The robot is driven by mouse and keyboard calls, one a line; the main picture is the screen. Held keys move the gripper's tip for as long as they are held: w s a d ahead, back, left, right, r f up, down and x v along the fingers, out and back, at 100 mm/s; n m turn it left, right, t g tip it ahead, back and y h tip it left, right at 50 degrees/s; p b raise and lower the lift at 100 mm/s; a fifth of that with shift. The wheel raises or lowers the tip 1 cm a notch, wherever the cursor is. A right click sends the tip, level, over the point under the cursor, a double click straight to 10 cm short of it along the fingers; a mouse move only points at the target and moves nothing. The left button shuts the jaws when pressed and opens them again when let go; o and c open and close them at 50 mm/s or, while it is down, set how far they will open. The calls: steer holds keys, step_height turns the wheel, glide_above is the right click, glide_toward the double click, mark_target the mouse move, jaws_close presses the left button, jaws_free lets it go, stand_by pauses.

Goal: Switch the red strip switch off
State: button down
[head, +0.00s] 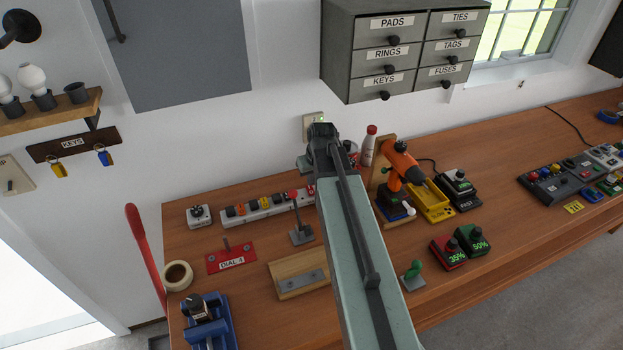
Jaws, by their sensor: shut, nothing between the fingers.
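A white power strip (258,211) lies along the back of the workbench, left of my arm. It carries several small coloured switches, with orange and yellow ones towards its left end. I cannot single out the red switch for sure, nor its position, at this size. A lever with a red knob stands in front of the strip's right part and covers some of it. My arm crosses the middle of the view and hides the bench behind it. My gripper (322,131) is shut and empty, up near the wall, to the right of and above the strip.
A wall plate (313,124) with a green light is just behind my gripper. The lever (300,234), a red DIAL panel (231,259) and a tape roll (177,276) stand near the strip. Drawers (400,50) hang above.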

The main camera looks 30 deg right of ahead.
steer(key=s+r+p, duration=0.6)
steer(key=r+p, duration=0.1)
steer(key=r, duration=0.2)
steer(key=shift+a+p, duration=0.25)
steer(key=shift+p, duration=0.05)
